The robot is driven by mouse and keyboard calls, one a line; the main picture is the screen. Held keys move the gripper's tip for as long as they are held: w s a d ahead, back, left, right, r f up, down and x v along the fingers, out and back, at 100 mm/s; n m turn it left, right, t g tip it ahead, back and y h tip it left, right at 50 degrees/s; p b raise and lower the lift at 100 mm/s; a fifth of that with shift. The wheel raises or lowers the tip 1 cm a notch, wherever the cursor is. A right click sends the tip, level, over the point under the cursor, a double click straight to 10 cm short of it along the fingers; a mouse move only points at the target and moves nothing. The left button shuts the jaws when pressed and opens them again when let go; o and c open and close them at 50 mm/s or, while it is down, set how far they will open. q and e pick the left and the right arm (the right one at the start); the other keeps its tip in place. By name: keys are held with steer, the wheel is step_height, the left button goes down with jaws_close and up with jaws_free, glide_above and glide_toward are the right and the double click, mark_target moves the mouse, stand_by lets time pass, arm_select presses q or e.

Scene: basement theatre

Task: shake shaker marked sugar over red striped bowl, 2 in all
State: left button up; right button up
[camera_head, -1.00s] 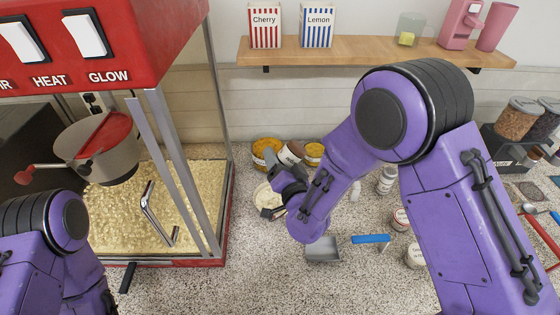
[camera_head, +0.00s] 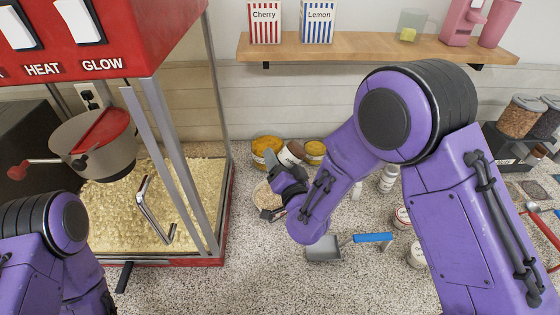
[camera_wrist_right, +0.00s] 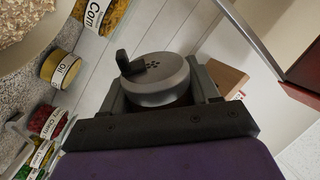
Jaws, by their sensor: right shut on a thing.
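My right gripper (camera_head: 279,184) is over the counter beside the popcorn machine. In the right wrist view its jaws (camera_wrist_right: 160,98) are shut on a shaker (camera_wrist_right: 158,80) with a round grey lid, small holes and a dark knob. The shaker is tilted and its label is hidden. A round bowl (camera_head: 264,200) with pale contents is partly behind and under this gripper; its stripes cannot be made out. Pale grainy contents also show at the top left of the wrist view. Of my left arm only purple links show at the lower left; its gripper is out of view.
The popcorn machine (camera_head: 218,200) stands close on the left. Tubs of yellow stuff (camera_head: 267,146) stand behind the bowl. A blue-handled scoop (camera_head: 322,248) lies in front, and white containers (camera_head: 388,180) stand to the right. A wooden shelf (camera_head: 370,51) hangs above.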

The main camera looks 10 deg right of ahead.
mark_target(283, 159)
steer(key=shift+r, duration=0.1)
stand_by(0.3)
step_height(283, 159, up, 4)
steer(key=p, duration=0.3)
steer(key=shift+f, duration=0.3)
step_height(283, 159, down, 4)
steer(key=b, duration=0.4)
steer(key=shift+f, duration=0.1)
steer(key=shift+w+r, duration=0.1)
steer(key=shift+r, duration=0.15)
steer(key=shift+s+r, duration=0.1)
steer(key=shift+s, duration=0.1)
